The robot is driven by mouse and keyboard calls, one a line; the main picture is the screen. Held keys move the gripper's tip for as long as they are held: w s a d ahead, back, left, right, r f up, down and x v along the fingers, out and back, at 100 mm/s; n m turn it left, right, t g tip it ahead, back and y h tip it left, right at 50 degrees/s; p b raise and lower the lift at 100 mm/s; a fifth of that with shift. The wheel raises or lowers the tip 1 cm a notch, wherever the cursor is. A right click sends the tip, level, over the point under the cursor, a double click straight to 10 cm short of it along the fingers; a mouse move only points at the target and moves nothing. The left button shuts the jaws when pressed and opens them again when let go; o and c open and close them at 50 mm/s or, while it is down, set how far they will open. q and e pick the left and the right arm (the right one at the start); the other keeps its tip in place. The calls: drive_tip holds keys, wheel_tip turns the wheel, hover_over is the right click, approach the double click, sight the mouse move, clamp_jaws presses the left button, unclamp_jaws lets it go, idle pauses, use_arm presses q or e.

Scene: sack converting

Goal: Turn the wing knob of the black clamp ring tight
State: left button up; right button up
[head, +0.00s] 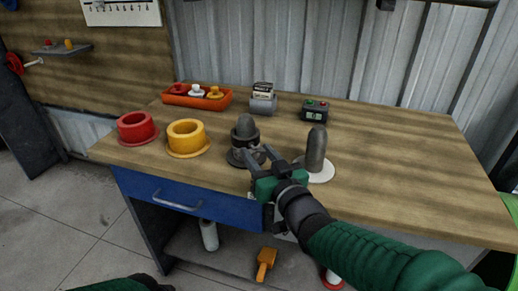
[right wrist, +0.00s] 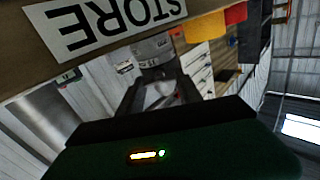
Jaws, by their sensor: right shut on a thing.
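The black clamp ring (head: 236,157) sits around the base of a dark grey round-topped post (head: 245,127) on the wooden bench. My right gripper (head: 259,154) reaches in from the front right, its fingertips at the near right side of the ring. It is shut on the wing knob, which the fingers mostly hide in the head view. In the right wrist view a small pale grey piece, the wing knob (right wrist: 164,88), shows between the two fingers, with the grey post and ring behind it. The knob's exact angle is hard to tell. My left gripper is out of view.
A second dark post (head: 317,148) on a white disc stands close right of my gripper. Yellow (head: 187,138) and red (head: 137,128) rings lie to the left. An orange tray (head: 178,99), a grey counter box (head: 263,102) and a timer (head: 315,109) stand behind. The bench's right side is clear.

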drive_tip(key=m, duration=0.1)
drive_tip(key=m+p, duration=0.1)
drive_tip(key=m, duration=0.1)
drive_tip(key=m+p, duration=0.1)
drive_tip(key=shift+f+m, duration=0.25)
drive_tip(key=shift+m, duration=0.05)
drive_tip(key=m+p, duration=0.3)
drive_tip(key=m, duration=0.1)
drive_tip(key=shift+s+m, duration=0.1)
drive_tip(key=shift+m, duration=0.2)
drive_tip(key=m+p, duration=0.3)
drive_tip(key=m, duration=0.1)
drive_tip(key=shift+r+m, duration=0.1)
drive_tip(key=shift+m, duration=0.2)
drive_tip(key=m+p, duration=0.2)
drive_tip(key=m, duration=0.1)
drive_tip(key=shift+m, duration=0.3)
drive_tip(key=m+p, duration=0.5)
drive_tip(key=m, duration=0.1)
drive_tip(key=shift+r, duration=0.1)
drive_tip(key=m+p, duration=0.3)
drive_tip(key=shift+m, duration=0.4)
drive_tip(key=shift+m+p, duration=1)
drive_tip(key=shift+m, duration=0.3)
